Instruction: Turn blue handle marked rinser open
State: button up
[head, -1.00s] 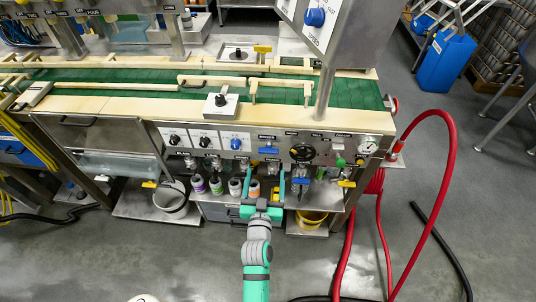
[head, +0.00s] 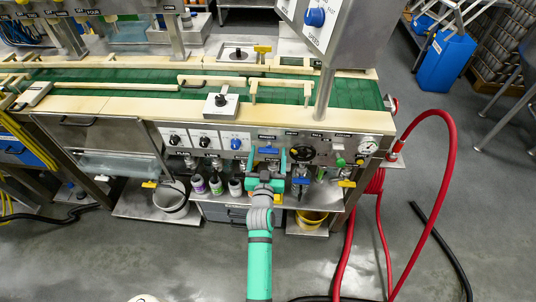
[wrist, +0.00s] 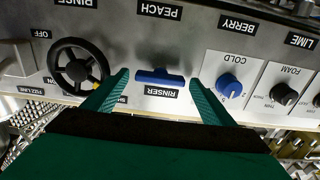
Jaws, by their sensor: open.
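The blue handle (wrist: 160,76) is a short bar lying level across the grey panel, with a black RINSER label (wrist: 162,92) beside it, upside down in the wrist view. In the head view the handle (head: 268,150) sits on the front panel under the conveyor. My gripper (wrist: 159,78) is open, its two green fingers spread on either side of the handle's ends, with a gap at each side. In the head view my gripper (head: 268,156) is up at the panel, around the handle. I cannot tell how far the fingertips are from the panel face.
A black round handwheel (wrist: 77,66) is close beside one finger in the wrist view. A blue COLD knob (wrist: 230,86) and a black FOAM knob (wrist: 283,94) are on the other side. A pressure gauge (head: 367,147) and a red hose (head: 447,165) are at the right.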

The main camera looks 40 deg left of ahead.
jog(key=c, duration=1.1)
jog(key=shift+o, duration=0.2)
jog(key=shift+n, duration=0.3)
jog(key=n, duration=0.3)
jog(key=shift+n, duration=0.3)
jog(key=shift+s+a+f+n, duration=0.1)
jog(key=shift+f+n, duration=0.05)
jog(key=shift+n, duration=2.05)
jog(key=o, duration=1.1)
jog(key=shift+c, duration=0.2)
